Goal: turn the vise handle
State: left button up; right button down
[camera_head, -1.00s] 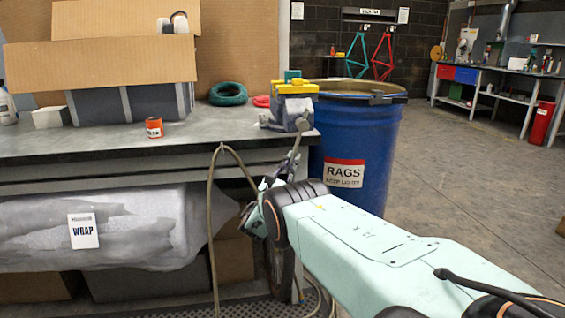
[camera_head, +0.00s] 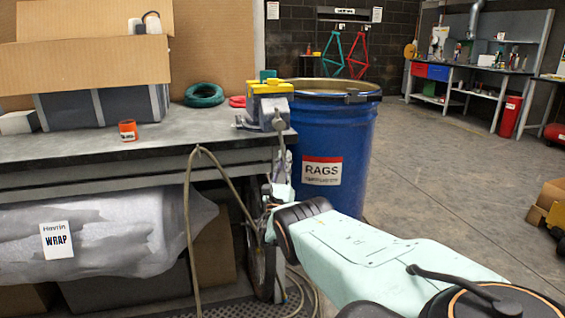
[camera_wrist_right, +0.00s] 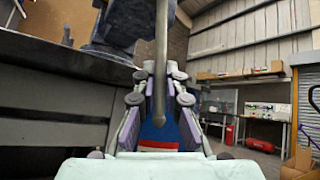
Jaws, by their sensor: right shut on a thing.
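The vise (camera_head: 268,108), grey-blue with yellow on top, sits on the right end of the bench. Its thin grey handle (camera_head: 281,143) hangs down in front of it, close to vertical. In the right wrist view, the handle (camera_wrist_right: 161,50) runs down between the two fingers, with the vise's dark body (camera_wrist_right: 115,28) at upper left. My right gripper (camera_head: 282,165) is below the vise at the handle's lower part; it also shows in the right wrist view (camera_wrist_right: 160,82), shut on the handle. My left gripper is out of view.
A blue rags drum (camera_head: 340,135) stands right behind the vise, close to my right arm. A hose (camera_head: 190,215) hangs in front. Open floor lies to the right.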

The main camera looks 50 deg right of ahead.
jog(key=shift+s+f, duration=0.2)
jog(key=shift+f, duration=0.05)
jog(key=c, duration=1.9)
grip_release()
jog(key=o, duration=0.5)
jog(key=shift+s+a+r+g, duration=0.1)
jog(key=shift+s+r+g, duration=0.05)
jog(key=shift+r+g, duration=0.2)
jog(key=shift+c, duration=0.2)
jog(key=shift+w+f, duration=0.1)
jog(key=shift+w, duration=0.1)
jog(key=v, duration=1.2)
jog(key=shift+d+f, duration=0.15)
jog(key=shift+d, duration=0.05)
